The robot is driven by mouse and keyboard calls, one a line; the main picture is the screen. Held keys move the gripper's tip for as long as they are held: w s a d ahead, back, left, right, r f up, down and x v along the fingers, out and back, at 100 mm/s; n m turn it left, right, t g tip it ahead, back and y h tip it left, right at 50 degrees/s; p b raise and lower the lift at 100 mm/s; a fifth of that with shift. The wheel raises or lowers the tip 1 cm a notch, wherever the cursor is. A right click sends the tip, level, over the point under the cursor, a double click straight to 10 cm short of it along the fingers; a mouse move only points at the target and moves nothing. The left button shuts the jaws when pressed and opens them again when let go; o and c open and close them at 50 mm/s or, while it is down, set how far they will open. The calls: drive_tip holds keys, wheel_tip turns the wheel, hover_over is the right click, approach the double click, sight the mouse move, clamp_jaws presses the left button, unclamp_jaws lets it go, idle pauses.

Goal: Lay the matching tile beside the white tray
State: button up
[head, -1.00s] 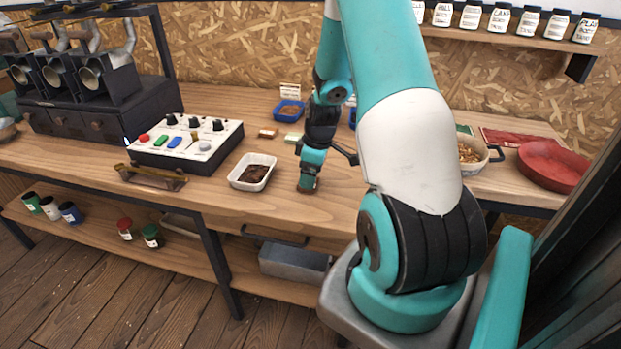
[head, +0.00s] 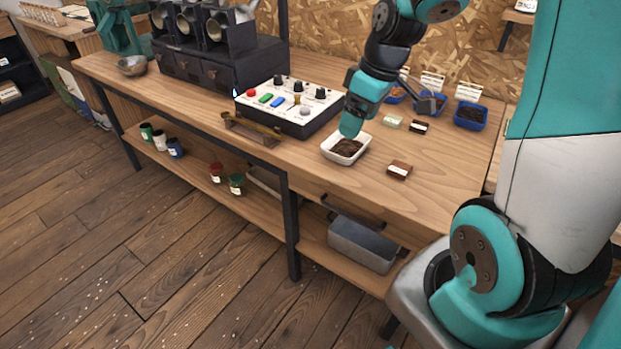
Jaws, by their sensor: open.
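The white tray (head: 328,150) stands near the bench's front edge with dark brown contents in it. A reddish-brown tile (head: 400,168) with a pale front edge lies flat on the wood to the tray's right, apart from it. A pale green tile (head: 391,121) and a dark brown tile (head: 418,127) lie farther back, in front of the blue trays. My gripper (head: 350,128) is over the back of the white tray, apart from the reddish-brown tile. It is open; nothing shows held in it. It hides some of the bench behind.
Blue trays (head: 471,117) with small cards behind them stand at the back right. A control box (head: 287,108) with buttons and knobs is left of the white tray, beside a brass-handled holder (head: 250,131). The bench right of the reddish-brown tile is clear.

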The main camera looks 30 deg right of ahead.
drive_tip(key=s+a+r+n+g+y, duration=0.1)
drive_tip(key=s+a+r, duration=0.2)
drive_tip(key=s+a, duration=0.5)
drive_tip(key=s+a+r+g+y, duration=0.1)
drive_tip(key=s+a+r, duration=0.2)
drive_tip(key=s+a, duration=0.5)
drive_tip(key=a, duration=0.6)
drive_tip(key=shift+s+a+r+n, duration=0.15)
drive_tip(key=shift+a+r+n, duration=0.05)
drive_tip(key=shift+r+n, duration=0.2)
drive_tip(key=shift+r+p, duration=0.8)
